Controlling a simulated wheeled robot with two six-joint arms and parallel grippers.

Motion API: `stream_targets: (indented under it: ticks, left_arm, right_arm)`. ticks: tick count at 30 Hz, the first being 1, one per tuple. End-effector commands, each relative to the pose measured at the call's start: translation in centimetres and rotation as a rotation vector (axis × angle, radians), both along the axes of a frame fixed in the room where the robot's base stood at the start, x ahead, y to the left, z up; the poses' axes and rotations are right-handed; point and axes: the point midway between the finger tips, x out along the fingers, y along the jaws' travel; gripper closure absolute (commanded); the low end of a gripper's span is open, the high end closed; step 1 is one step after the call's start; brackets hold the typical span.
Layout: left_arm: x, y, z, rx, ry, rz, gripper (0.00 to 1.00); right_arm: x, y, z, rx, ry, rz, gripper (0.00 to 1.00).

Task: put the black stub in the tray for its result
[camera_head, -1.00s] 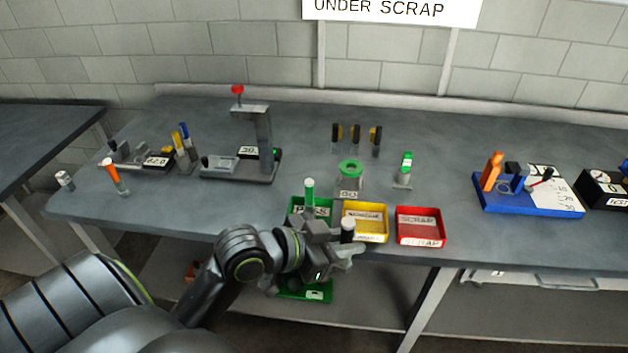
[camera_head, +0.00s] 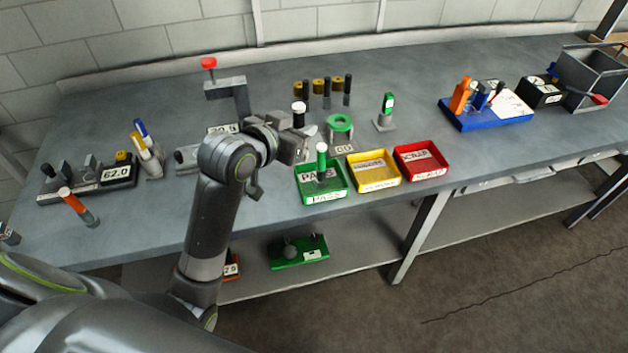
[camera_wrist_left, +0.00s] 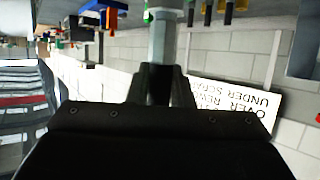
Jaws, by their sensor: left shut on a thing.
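The yellow tray (camera_head: 381,184) and the red SCRAP tray (camera_head: 431,174) look empty of stubs. My right gripper is not in view.
A press with a red knob (camera_head: 208,63) stands behind my arm. A gauge reading 62.0 (camera_head: 115,174) is at left. Several dark stubs (camera_head: 327,92) stand at the back. A green-topped piece (camera_head: 387,106) stands right of the ring. A blue base (camera_head: 487,122) is farther right.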

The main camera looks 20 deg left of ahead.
Motion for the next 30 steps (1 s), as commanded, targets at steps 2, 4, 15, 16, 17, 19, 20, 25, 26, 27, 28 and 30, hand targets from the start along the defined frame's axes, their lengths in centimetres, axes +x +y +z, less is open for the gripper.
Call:
stream_targets:
  ticks: [2,4,15,16,17,19,20,25,26,27,28,30]
  left_arm:
    - [1.6,-0.5,1.3,-0.008,-0.002,0.025,1.0]
    - [2.4,-0.7,1.9,-0.008,0.002,0.046,1.0]
    - [3.0,-0.9,-3.8,-0.011,0.018,0.068,1.0]
    - [3.1,-0.9,-4.5,-0.012,0.018,0.068,1.0]
    - [3.1,-0.9,-5.4,-0.012,0.018,0.068,1.0]
    - [3.1,-0.9,-7.2,-0.012,0.017,0.068,1.0]
    - [3.1,-0.9,-7.9,-0.01,0.016,0.067,1.0]
    - [3.1,-1.0,-10.9,-0.011,0.012,0.067,1.0]
    - [3.1,-1.0,-11.2,-0.011,0.01,0.067,1.0]
    - [3.2,-1.0,-11.5,-0.009,0.008,0.066,1.0]
    - [3.2,-1.0,-11.6,-0.009,0.007,0.066,1.0]
    - [3.2,-1.0,-12.3,-0.01,0.009,0.066,1.0]
  right_arm:
    - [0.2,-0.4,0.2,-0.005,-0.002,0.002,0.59]
    - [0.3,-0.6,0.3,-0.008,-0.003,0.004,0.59]
    - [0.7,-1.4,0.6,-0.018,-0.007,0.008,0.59]
    - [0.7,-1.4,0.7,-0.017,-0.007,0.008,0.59]
    - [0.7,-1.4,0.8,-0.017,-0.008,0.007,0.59]
    - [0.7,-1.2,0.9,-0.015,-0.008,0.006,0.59]
    - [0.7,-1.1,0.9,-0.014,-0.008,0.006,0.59]
    - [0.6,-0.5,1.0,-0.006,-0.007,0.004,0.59]
    - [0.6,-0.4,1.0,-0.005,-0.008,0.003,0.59]
    - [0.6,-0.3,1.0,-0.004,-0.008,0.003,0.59]
    - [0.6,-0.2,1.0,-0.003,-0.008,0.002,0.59]
    - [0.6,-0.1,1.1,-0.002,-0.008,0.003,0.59]
